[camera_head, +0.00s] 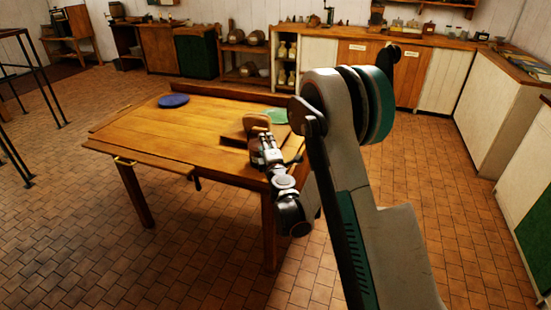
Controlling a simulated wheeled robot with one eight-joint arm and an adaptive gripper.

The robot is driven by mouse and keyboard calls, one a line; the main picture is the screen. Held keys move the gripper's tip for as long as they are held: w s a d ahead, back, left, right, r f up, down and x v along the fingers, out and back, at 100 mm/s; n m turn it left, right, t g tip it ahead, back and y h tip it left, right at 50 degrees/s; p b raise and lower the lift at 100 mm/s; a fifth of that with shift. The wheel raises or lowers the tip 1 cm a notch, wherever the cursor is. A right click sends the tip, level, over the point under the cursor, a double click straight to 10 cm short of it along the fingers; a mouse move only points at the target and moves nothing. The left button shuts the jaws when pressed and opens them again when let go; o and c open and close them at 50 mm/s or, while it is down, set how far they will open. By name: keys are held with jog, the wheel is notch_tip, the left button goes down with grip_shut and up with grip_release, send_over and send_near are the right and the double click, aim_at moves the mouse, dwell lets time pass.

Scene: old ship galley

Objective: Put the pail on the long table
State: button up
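A wooden table (150,127), which looks like the long table, stands in the middle of the room. My gripper (260,136) is over the right part of its top, seen partly from behind. A brown, rounded wooden thing (256,122) shows right at the gripper's tip. It may be the pail, but I cannot tell for sure. I also cannot tell whether it is held or touches the table. The fingers are too small and too covered to show whether they are open or shut.
A blue round dish (173,101) lies at the table's far left. A green flat thing (274,116) lies near the gripper, partly hidden by my arm. The table's left and middle are bare. Cabinets (318,65) and a shelf with small barrels (235,36) line the back wall.

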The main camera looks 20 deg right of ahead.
jog(key=s+d+r+m+g+h, duration=0.2)
jog(key=s+d+r+m, duration=0.25)
jog(key=s+r, duration=0.35)
jog(key=s+d+r+m+g+h, duration=0.2)
jog(key=s+d+r+m, duration=0.1)
jog(key=s+r+m, duration=0.35)
jog(key=s+a+f+m+g+y, duration=0.1)
jog(key=s+a+m+g, duration=0.1)
jog(key=s, duration=0.8)
jog(key=s+a+f+m+g+y, duration=0.2)
jog(key=s+a, duration=0.1)
jog(key=s, duration=0.8)
jog(key=s+a+f+m+g+y, duration=0.2)
jog(key=s+a+g, duration=0.1)
jog(key=s, duration=0.7)
jog(key=shift+s+a, duration=0.15)
jog(key=shift+s, duration=0.2)
